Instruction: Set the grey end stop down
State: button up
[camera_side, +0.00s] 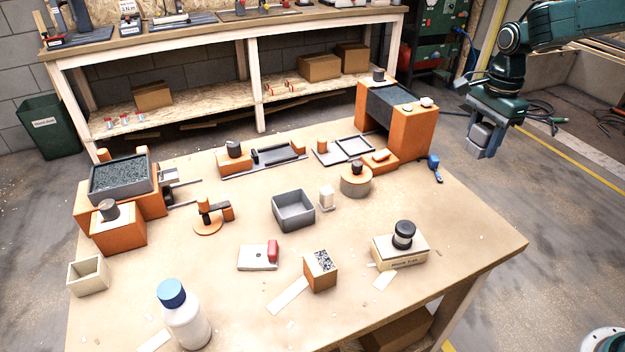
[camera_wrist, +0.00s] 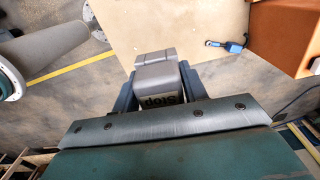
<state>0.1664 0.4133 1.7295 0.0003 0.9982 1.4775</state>
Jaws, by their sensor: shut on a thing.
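My gripper (camera_side: 481,150) is at the upper right in the side view, in the air past the right edge of the wooden table (camera_side: 470,240). It points downward. In the wrist view it is shut on the grey end stop (camera_wrist: 156,84), a grey block with a label reading "Stop" on its near face. The jaws are on either side of the block. In the side view the end stop (camera_side: 480,136) shows only as a grey block between the jaws, partly hidden by them.
A blue clamp-like item (camera_side: 435,168) lies near the table's right edge, closest to my gripper. An orange stand with a dark sloped top (camera_side: 412,131) rises left of it. A grey open bin (camera_side: 293,211) stands mid-table. The table's right front area is bare.

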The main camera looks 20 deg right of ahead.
send_over(402, 208)
jog(key=shift+n, duration=0.4)
notch_tip(402, 208, down, 16)
jog(key=shift+r, duration=0.15)
dwell(0.4)
jog(key=shift+f, duration=2.15)
jog(key=shift+f, duration=0.15)
jog(key=o, duration=1)
